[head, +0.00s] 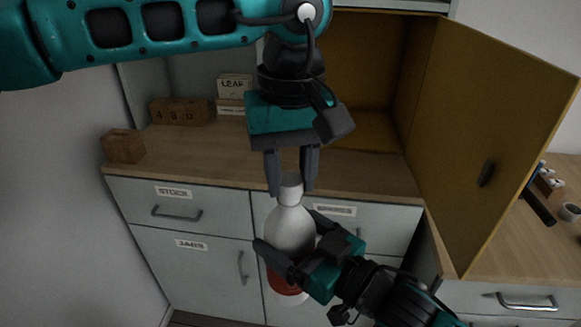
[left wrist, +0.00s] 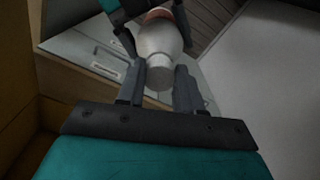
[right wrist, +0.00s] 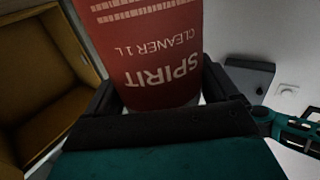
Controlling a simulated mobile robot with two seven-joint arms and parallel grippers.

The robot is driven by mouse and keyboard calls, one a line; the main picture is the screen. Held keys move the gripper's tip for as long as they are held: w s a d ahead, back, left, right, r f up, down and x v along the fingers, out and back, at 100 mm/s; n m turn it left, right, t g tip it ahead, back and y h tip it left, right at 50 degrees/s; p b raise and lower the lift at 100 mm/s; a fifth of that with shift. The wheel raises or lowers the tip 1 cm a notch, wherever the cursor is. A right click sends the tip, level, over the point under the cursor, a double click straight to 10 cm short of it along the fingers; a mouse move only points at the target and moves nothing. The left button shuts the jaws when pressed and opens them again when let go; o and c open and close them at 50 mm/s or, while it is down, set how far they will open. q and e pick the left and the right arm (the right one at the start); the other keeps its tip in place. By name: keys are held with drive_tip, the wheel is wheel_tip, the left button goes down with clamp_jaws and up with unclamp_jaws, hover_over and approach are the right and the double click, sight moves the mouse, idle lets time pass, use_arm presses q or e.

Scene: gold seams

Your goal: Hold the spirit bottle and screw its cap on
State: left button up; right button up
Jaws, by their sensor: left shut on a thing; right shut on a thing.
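The spirit bottle (head: 289,232) is white with a red label and stands roughly upright in the air in front of the drawers. My right gripper (head: 288,236) is shut on its body from the lower right. The right wrist view shows the red label (right wrist: 150,60) reading SPIRIT CLEANER 1L, upside down. The cap's round top shows between the fingers in the left wrist view (left wrist: 159,78). I cannot tell whether its threads are engaged.
An open yellow cabinet door (head: 490,130) juts out at right.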

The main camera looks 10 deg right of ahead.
use_arm(q)
drive_tip(key=shift+f, duration=0.25)
drive_tip(key=m, duration=0.7)
drive_tip(key=shift+a, duration=0.15)
drive_tip(key=m, duration=0.6)
drive_tip(key=shift+w+a, duration=0.1)
drive_tip(key=shift+w, duration=0.05)
drive_tip(key=o, duration=1)
